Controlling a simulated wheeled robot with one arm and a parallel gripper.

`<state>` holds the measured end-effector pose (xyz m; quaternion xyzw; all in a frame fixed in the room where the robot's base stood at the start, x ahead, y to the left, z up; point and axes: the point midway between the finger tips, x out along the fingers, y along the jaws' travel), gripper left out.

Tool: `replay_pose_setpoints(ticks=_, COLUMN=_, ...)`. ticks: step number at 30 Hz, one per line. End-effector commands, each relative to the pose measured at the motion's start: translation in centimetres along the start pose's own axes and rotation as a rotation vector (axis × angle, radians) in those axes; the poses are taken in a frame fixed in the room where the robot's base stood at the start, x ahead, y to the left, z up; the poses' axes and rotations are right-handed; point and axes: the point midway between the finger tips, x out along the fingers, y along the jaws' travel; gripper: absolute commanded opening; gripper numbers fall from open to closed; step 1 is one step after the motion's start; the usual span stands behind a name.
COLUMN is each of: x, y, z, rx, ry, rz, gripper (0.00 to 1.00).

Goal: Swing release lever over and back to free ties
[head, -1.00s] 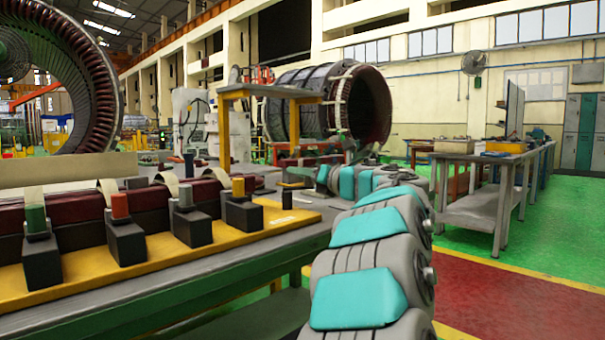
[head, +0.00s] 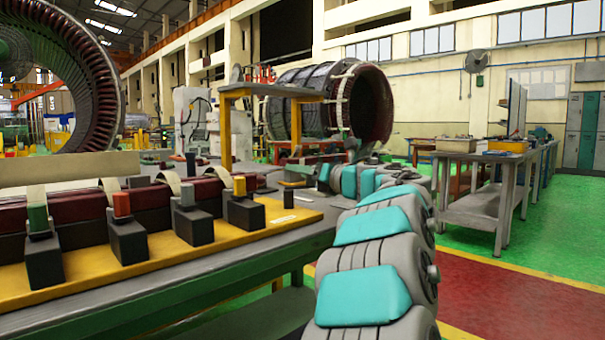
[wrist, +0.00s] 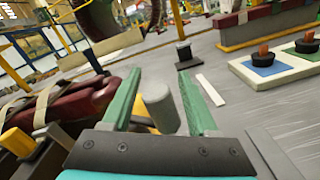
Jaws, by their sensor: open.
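My gripper (wrist: 160,82) is open, with its two green fingers apart in the wrist view. A grey upright cylinder (wrist: 160,108) stands between the fingers; it may be the release lever's handle, but its lower part is hidden. In the head view my gripper is small and far off at the bench's right end, so its fingers are unclear. Cream ties (head: 170,183) loop over the dark red coil bar (head: 148,196). Clamp blocks with green, orange, grey (head: 187,194) and yellow (head: 239,186) tops stand along it. The yellow top also shows in the wrist view (wrist: 17,141), left of my gripper.
Beyond the fingers, a black post (wrist: 183,52) and a white strip (wrist: 210,90) are on the grey bench top. Blue (wrist: 264,68) and green pads with orange-topped pegs lie to the right.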

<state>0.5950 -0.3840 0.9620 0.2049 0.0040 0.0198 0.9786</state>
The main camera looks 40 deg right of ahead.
Motion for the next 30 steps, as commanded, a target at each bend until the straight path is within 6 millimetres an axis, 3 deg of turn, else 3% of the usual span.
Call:
replay_pose_setpoints(ticks=5, x=-1.3, y=-0.1, z=0.1, rx=-0.002, ry=-0.001, rz=-0.003, gripper=0.60)
replay_pose_setpoints(ticks=16, x=-6.9, y=-0.1, z=0.1, rx=-0.002, ry=-0.003, rz=-0.003, gripper=0.60)
replay_pose_setpoints(ticks=30, x=-7.8, y=0.0, z=0.0, rx=-0.001, ry=0.000, rz=0.000, gripper=0.60)
